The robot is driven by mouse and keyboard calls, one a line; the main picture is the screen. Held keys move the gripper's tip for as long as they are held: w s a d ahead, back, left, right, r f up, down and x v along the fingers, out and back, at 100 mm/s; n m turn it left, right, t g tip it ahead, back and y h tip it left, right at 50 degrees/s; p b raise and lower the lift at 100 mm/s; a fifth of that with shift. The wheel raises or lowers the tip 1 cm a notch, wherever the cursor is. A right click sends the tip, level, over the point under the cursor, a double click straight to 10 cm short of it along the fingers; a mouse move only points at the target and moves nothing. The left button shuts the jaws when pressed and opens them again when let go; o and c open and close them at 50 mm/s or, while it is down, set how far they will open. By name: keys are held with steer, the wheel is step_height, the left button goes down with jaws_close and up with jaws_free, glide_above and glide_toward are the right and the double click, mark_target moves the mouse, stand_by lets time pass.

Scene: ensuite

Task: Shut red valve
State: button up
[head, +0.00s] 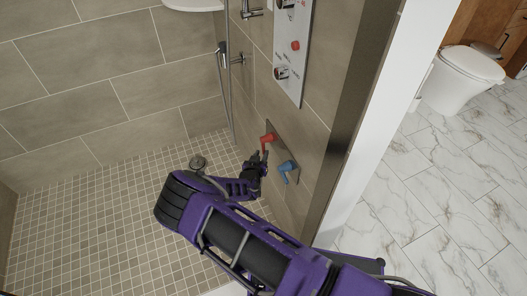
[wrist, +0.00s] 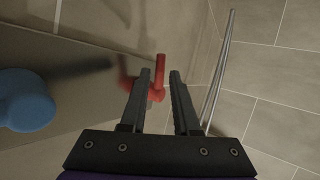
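The red valve (head: 267,138) sits on a grey plate (head: 275,140) low on the shower wall. In the wrist view the red valve (wrist: 159,80) shows between and just beyond the fingertips, with its handle pointing up in the picture. My gripper (head: 262,158) is close to the red valve in the head view, just below it. In the wrist view my gripper (wrist: 160,76) has its two fingers apart with a gap between them. I cannot tell whether either finger touches the valve.
A blue valve (head: 287,168) is on the same plate, right of the red one; it also shows at the left of the wrist view (wrist: 24,100). A shower panel (head: 293,50) is above. A hose (head: 225,95) hangs left. A toilet (head: 464,78) stands beyond the wall.

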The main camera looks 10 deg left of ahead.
mark_target(263, 151)
steer(key=shift+b+x, duration=0.35)
steer(key=shift+x, duration=1.9)
jaws_close()
